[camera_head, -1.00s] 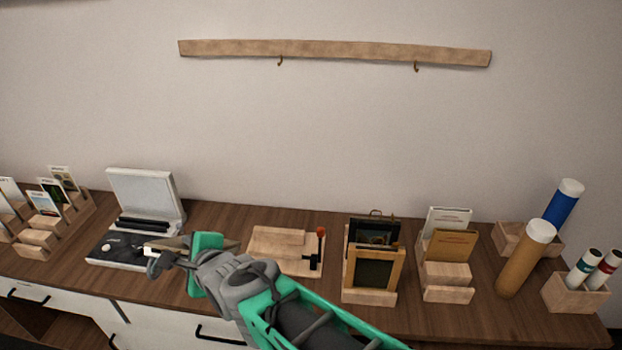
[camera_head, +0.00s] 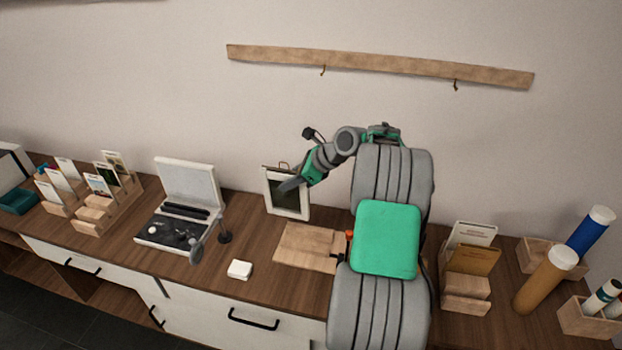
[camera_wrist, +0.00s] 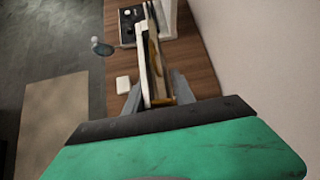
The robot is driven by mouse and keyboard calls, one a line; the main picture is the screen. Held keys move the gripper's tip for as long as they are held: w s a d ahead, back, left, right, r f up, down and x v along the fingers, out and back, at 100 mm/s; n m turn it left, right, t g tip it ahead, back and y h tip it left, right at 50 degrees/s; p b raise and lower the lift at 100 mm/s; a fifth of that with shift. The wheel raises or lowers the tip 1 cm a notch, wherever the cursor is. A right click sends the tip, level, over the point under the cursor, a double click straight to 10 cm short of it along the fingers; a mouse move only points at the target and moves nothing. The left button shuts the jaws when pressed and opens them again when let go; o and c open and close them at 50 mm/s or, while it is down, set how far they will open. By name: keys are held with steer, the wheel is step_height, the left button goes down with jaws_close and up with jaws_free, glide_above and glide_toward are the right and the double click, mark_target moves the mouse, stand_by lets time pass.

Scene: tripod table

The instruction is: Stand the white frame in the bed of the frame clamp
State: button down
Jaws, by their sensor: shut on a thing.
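The white frame (camera_head: 272,203), with a dark greenish picture and a small hanger on top, is upright in the head view, near the wall and behind the frame clamp. My gripper (camera_head: 291,184) is shut on its upper right part. In the wrist view the frame (camera_wrist: 146,75) shows nearly edge-on between the two fingers of my gripper (camera_wrist: 157,95). The frame clamp (camera_head: 302,243) is a pale wooden board with a red-knobbed lever; my arm hides its right side. The frame appears above the table, apart from the clamp; its exact height is hard to tell.
A white block (camera_head: 239,270) lies left of the clamp. A grey round-headed stand (camera_head: 225,237) and an open white case (camera_head: 187,185) stand farther left. Card holders (camera_head: 466,285) and tubes (camera_head: 545,280) are at right. A wooden hook rail (camera_head: 380,66) hangs above.

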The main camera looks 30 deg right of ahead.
steer(key=s+d+f+y+b, duration=0.1)
steer(key=s+d+f+b, duration=0.1)
steer(key=d+f, duration=0.3)
step_height(320, 180, down, 2)
steer(key=shift+s+d+f+g, duration=0.2)
steer(key=shift+s+g, duration=0.2)
steer(key=shift+s, duration=0.25)
steer(key=shift+r, duration=0.15)
steer(key=shift+s+d+p, duration=0.1)
steer(key=shift+p, duration=0.75)
steer(key=shift+f, duration=0.2)
steer(key=shift+f+b, duration=0.45)
steer(key=shift+f, duration=2.2)
steer(key=c, duration=1)
jaws_free()
